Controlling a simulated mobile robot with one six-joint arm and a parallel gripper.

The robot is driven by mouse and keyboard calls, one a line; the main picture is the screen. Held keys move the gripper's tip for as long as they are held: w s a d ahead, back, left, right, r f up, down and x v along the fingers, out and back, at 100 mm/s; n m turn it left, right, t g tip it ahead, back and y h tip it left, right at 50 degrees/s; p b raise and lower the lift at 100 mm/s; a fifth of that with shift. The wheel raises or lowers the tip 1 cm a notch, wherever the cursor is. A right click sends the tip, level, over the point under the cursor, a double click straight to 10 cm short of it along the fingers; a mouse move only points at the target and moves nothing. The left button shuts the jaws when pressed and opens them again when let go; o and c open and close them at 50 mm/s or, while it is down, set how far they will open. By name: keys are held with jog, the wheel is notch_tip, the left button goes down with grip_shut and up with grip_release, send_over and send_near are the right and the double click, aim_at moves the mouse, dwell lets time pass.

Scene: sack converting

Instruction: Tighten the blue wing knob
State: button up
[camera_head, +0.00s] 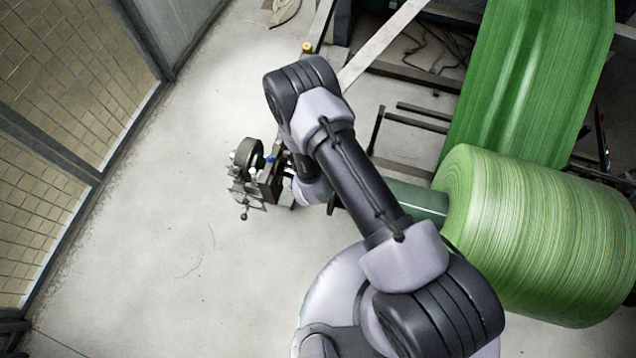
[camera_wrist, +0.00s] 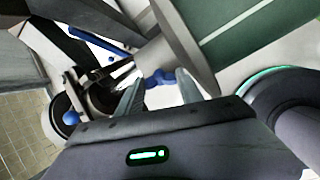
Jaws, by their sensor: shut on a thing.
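The blue wing knob (camera_wrist: 159,79) shows in the wrist view just past my fingertips, beside a grey round flange (camera_wrist: 188,45). My gripper (camera_wrist: 158,88) has one finger on each side of the knob and is shut on it. The fingers hide part of the knob, and its threaded part cannot be seen. In the head view my own arm covers the gripper and the knob.
A blue bar (camera_wrist: 95,38) and a blue ball end (camera_wrist: 70,118) lie left of the fingers. In the head view, a dark bracket assembly (camera_head: 268,187) stands by my wrist. A green roll (camera_head: 540,235) is at right, mesh fencing (camera_head: 80,70) at left, with open floor (camera_head: 180,240) between.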

jog(key=m, duration=0.2)
jog(key=m+b, duration=0.1)
jog(key=m, duration=0.2)
jog(key=shift+f+t+y, duration=0.1)
jog(key=shift+t+y, duration=0.2)
jog(key=m+t+b, duration=0.1)
jog(key=m, duration=0.4)
jog(key=shift+s+m, duration=0.15)
jog(key=shift+m, duration=0.15)
jog(key=m+t+b, duration=0.1)
jog(key=m, duration=0.5)
jog(key=shift+f+b, duration=0.1)
jog(key=shift+b, duration=0.25)
jog(key=m+h+b, duration=0.1)
jog(key=m+b, duration=0.1)
jog(key=m, duration=0.7)
jog(key=m+h+b, duration=0.1)
jog(key=m, duration=0.9)
jog(key=m+g+h+b, duration=0.1)
jog(key=m+h+b, duration=0.1)
jog(key=m, duration=0.8)
jog(key=shift+a+b, duration=0.35)
jog(key=shift+m, duration=0.3)
